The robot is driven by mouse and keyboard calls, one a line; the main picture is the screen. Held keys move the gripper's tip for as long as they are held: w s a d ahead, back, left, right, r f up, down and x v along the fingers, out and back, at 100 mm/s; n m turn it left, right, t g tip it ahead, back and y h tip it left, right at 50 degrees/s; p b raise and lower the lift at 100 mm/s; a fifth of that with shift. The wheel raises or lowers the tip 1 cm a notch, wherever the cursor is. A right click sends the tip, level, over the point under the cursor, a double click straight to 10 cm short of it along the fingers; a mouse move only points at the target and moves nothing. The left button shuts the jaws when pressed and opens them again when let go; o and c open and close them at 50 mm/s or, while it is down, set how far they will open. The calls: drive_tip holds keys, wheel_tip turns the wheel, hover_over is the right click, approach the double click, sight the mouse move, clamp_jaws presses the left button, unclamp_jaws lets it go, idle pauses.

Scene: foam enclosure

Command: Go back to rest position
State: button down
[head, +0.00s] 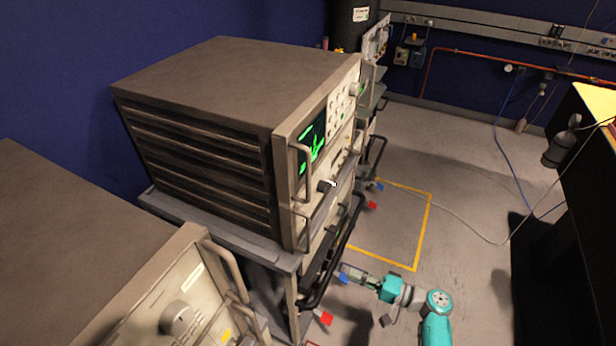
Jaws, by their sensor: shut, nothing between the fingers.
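My gripper (350,272) shows at the lower middle of the head view, at the end of my teal arm, pointing left. It is shut with nothing seen in it. It appears beside the front of the instrument rack, close to a dark curved handle (322,280); I cannot tell whether they touch. The fingertips are small in the picture.
A large brown-grey instrument (235,75) with a green-lit screen (312,143) stands on a rack at left. Another cabinet (60,230) is at lower left. Yellow tape (424,228) marks the grey floor. A dark bench (570,230) stands at right. Cables cross the floor between.

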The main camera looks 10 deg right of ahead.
drive_tip(key=s+a+f+m+h, duration=0.1)
drive_tip(key=s+a+f+h, duration=0.3)
drive_tip(key=s+f, duration=0.35)
drive_tip(key=s+a+f+h, duration=0.35)
drive_tip(key=s+f, duration=0.25)
drive_tip(key=s, duration=0.2)
drive_tip(key=s+d+r+n+h, duration=0.1)
drive_tip(key=s+r+h, duration=0.1)
drive_tip(key=s, duration=0.4)
drive_tip(key=s+d+r+h, duration=0.1)
drive_tip(key=s+h, duration=0.2)
drive_tip(key=s, duration=0.4)
drive_tip(key=s+d+r+n+t+h, duration=0.1)
drive_tip(key=s+r, duration=0.4)
drive_tip(key=r, duration=0.8)
drive_tip(key=s+d+r+n+t+h, duration=0.1)
drive_tip(key=s+r+n+t, duration=0.2)
drive_tip(key=r, duration=1)
drive_tip(key=s+n, duration=0.3)
drive_tip(key=shift+s, duration=0.3)
